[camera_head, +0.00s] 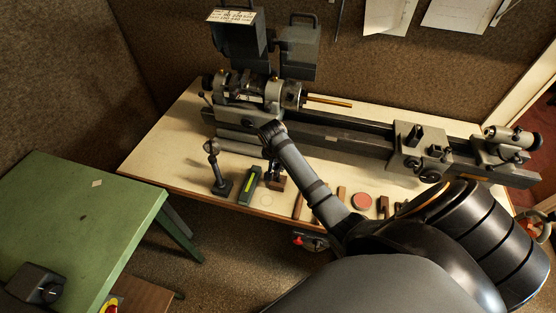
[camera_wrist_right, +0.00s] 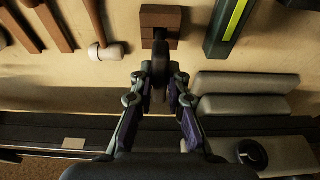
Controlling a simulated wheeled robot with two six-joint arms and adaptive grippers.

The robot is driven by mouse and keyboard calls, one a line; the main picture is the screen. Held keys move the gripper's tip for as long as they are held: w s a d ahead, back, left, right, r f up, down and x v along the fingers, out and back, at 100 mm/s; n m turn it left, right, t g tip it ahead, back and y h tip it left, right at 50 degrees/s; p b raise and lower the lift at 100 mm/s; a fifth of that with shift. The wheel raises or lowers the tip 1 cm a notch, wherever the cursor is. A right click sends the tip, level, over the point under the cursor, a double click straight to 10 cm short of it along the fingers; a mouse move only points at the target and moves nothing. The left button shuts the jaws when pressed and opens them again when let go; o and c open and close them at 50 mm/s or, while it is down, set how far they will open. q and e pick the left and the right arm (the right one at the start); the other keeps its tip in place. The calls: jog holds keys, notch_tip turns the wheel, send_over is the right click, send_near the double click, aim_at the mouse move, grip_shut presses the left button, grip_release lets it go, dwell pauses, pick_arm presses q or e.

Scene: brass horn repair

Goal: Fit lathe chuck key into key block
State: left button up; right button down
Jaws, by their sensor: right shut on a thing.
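The key block (camera_wrist_right: 160,18), a small brown wooden block, lies at the top middle of the right wrist view. In the head view the key block (camera_head: 278,184) sits near the front edge of the bench, below the lathe headstock. My right gripper (camera_wrist_right: 160,78) is shut on the dark chuck key (camera_wrist_right: 160,58), whose far end overlaps the block's near side in the wrist view. I cannot tell whether the key is in the block or just above it. In the head view my right gripper (camera_head: 272,162) is small and partly hidden by its wrist. My left gripper is not in view.
The lathe bed (camera_head: 340,135) runs along the back of the bench (camera_head: 150,160). Beside the block are a dark bar with a green strip (camera_head: 249,185) and a post on a stand (camera_head: 217,168). A mallet (camera_wrist_right: 105,50) and wooden handles lie on the other side. A green table (camera_head: 85,205) stands left.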

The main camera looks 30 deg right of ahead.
jog(key=shift+f+b, duration=0.35)
jog(key=shift+f, duration=0.55)
jog(key=c, duration=1.3)
grip_release()
jog(key=shift+o, duration=0.2)
jog(key=v, duration=1.2)
